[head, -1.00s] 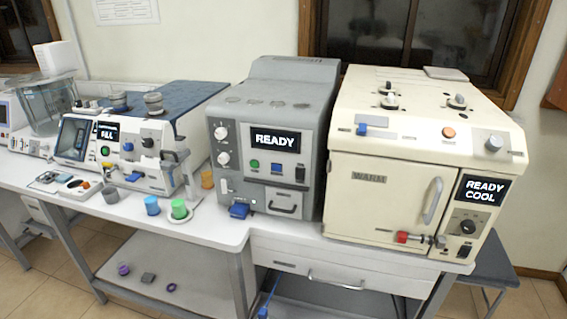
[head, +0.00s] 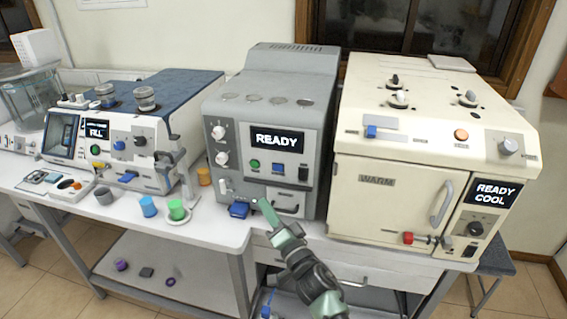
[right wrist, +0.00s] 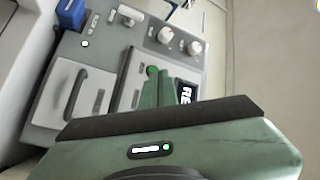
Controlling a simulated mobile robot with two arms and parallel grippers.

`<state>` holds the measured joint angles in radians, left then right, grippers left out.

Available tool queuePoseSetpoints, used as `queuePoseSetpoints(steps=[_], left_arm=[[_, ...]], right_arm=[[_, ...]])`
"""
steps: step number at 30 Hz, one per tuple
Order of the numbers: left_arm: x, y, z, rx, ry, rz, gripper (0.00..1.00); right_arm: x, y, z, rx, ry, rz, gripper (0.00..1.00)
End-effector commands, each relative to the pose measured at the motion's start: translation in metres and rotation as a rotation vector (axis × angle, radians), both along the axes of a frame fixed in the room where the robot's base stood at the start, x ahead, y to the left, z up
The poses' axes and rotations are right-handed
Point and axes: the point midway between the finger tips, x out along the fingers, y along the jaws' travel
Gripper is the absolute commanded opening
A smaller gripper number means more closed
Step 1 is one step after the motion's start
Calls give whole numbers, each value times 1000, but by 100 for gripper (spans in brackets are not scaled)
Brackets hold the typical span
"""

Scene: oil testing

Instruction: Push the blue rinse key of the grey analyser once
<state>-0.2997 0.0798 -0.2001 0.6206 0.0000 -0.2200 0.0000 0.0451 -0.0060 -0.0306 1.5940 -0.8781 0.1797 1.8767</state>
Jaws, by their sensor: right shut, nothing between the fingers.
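The grey analyser (head: 272,95) stands mid-bench with a lit READY screen (head: 277,140). Its blue key (head: 278,168) sits below the screen, between a round green button (head: 255,163) and a black switch (head: 303,173). My right gripper (head: 264,203) is shut and empty, in front of the analyser's lower front and lower in the picture than the blue key. In the right wrist view, the shut fingers (right wrist: 166,75) point at the panel near the green button (right wrist: 152,70); the blue key is not visible there, apparently hidden by the fingers. My left gripper is not in view.
A blue part (head: 239,210) juts from the analyser's lower left, beside a drawer handle (head: 287,208). A cream oven (head: 430,130) stands close on the right.

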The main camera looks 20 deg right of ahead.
Motion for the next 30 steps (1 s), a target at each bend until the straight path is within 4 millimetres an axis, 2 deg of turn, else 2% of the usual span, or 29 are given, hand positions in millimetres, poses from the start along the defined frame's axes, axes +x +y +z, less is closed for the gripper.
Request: queuePoseSetpoints(steps=[1, 3, 6, 19, 23, 30], left_arm=[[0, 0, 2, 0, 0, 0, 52], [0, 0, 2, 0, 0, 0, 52], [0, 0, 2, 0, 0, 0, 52], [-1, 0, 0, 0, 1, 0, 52], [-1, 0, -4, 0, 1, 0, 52], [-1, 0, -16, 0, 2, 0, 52]], right_arm=[[0, 0, 11, 12, -15, 5, 0], [1, 1, 20, 26, -30, 11, 0], [1, 1, 26, 34, -41, 15, 0], [4, -1, 26, 34, -42, 15, 0], [14, -8, 25, 33, -42, 15, 0], [43, -27, 24, 31, -43, 14, 0]])
